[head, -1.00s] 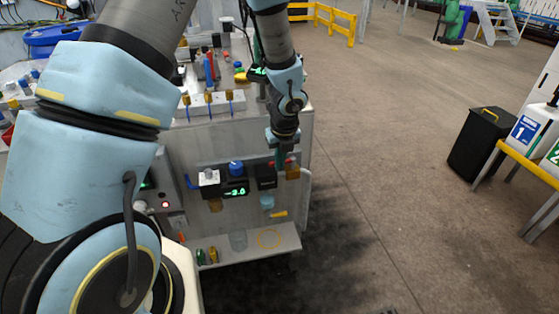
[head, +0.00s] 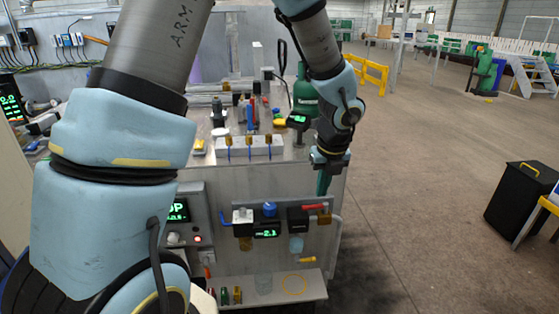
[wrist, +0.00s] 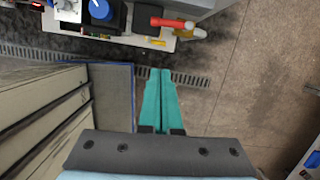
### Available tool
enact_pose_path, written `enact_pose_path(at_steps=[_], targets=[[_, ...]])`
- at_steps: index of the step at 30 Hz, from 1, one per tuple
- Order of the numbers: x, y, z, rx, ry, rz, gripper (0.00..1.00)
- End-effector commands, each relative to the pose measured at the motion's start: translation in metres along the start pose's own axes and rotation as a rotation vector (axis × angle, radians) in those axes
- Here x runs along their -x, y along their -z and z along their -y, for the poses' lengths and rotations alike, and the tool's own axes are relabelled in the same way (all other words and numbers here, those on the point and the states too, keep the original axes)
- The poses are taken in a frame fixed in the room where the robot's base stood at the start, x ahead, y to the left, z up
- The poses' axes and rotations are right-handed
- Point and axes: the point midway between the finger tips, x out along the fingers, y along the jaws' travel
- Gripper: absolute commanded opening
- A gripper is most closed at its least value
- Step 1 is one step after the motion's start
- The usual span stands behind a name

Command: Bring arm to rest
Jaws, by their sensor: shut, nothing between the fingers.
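My gripper (head: 323,183) hangs from my arm at the right front edge of the workbench, in the head view. Its teal fingers point down in front of the bench's front face, above the small panel with valves. In the wrist view my gripper (wrist: 160,75) shows two teal fingers shut together with nothing between them, over the floor beside the bench. My arm is raised and bent, with its upper links crossing the left and top of the head view.
The workbench (head: 263,172) carries valves, fittings and a green cylinder (head: 305,98). Its front has a panel with a blue knob (head: 269,209) and a low shelf (head: 270,292). A black bin (head: 520,205) stands at right. The floor between is clear.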

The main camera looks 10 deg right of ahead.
Motion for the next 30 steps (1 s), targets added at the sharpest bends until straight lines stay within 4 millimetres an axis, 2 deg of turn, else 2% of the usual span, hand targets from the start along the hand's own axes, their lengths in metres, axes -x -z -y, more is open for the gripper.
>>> enact_pose_path(at_steps=[2,4,7,11,12,15,19,21,24,27,30], targets=[[0.001,-0.003,-0.006,0.043,-0.004,-0.001,0.00],[0.003,-0.009,-0.022,0.159,-0.012,-0.004,0.00],[0.009,-0.019,-0.062,0.476,-0.035,-0.014,0.00],[0.021,-0.027,-0.133,1.071,-0.070,-0.023,0.00],[0.025,-0.027,-0.154,1.265,-0.079,-0.024,0.00],[0.035,-0.021,-0.203,1.750,-0.102,-0.024,0.00],[0.047,-0.007,-0.255,2.331,-0.121,-0.021,0.00],[0.052,0.001,-0.274,2.587,-0.127,-0.021,0.00],[0.057,0.011,-0.293,2.858,-0.133,-0.022,0.00],[0.059,0.017,-0.303,3.012,-0.137,-0.024,0.00],[0.060,0.019,-0.305,3.071,-0.138,-0.026,0.00]])
